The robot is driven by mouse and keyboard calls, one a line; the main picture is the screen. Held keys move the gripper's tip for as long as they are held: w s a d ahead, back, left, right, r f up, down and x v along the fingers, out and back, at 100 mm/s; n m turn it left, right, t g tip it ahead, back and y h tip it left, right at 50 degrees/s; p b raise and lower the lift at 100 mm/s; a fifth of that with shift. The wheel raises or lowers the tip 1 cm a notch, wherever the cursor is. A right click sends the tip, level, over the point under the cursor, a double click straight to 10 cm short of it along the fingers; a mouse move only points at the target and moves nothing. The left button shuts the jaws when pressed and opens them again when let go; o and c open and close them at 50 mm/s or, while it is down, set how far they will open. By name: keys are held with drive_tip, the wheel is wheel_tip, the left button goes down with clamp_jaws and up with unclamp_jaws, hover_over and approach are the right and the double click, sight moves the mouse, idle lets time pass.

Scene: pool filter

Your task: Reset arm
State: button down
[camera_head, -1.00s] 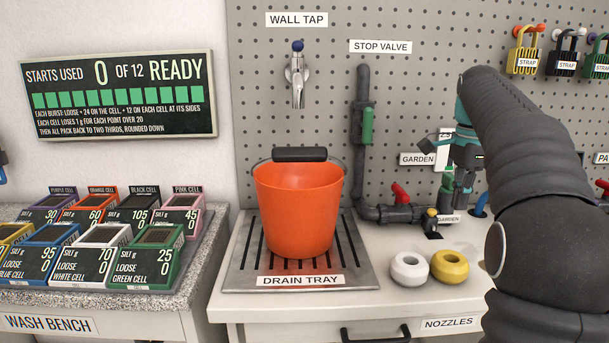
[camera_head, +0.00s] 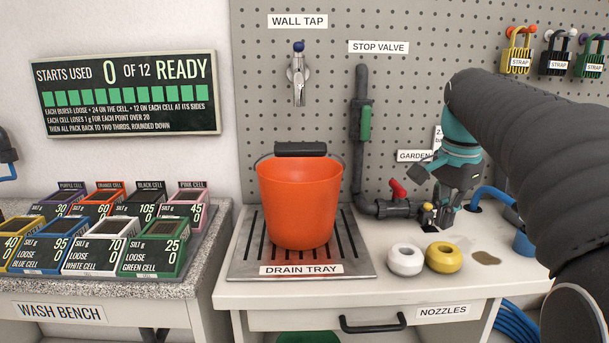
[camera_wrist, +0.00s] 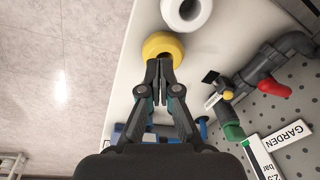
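My dark arm with teal parts reaches in from the right in the head view. My gripper (camera_head: 438,218) points down in front of the pipe and garden tap at the back of the counter. In the wrist view my gripper (camera_wrist: 159,66) has its fingertips drawn close together, with nothing seen between them. The yellow ring nozzle (camera_wrist: 151,42) shows just beyond the tips there. In the head view the yellow nozzle (camera_head: 443,257) rests on the counter, in front of and apart from the gripper.
An orange bucket (camera_head: 299,205) stands on the drain tray (camera_head: 243,270). A white nozzle (camera_head: 405,259) sits left of the yellow one. A pipe with a red-handled valve (camera_head: 398,188) runs behind. A blue hose (camera_head: 492,192) and padlocks (camera_head: 555,55) are at right. Silt cells fill the wash bench.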

drive_tip(key=s+a+f+n+t, duration=0.1)
drive_tip(key=s+a+f+n, duration=0.2)
drive_tip(key=s, duration=0.4)
drive_tip(key=s+a+f+n+t, duration=0.1)
drive_tip(key=s+a+f+n, duration=0.2)
drive_tip(key=s+f+n, duration=0.2)
drive_tip(key=s+a+f+n+t, duration=0.2)
drive_tip(key=s+a+f+n, duration=0.2)
drive_tip(key=s+f, duration=0.4)
drive_tip(key=shift+s+n, duration=0.3)
drive_tip(key=shift+s, duration=0.45)
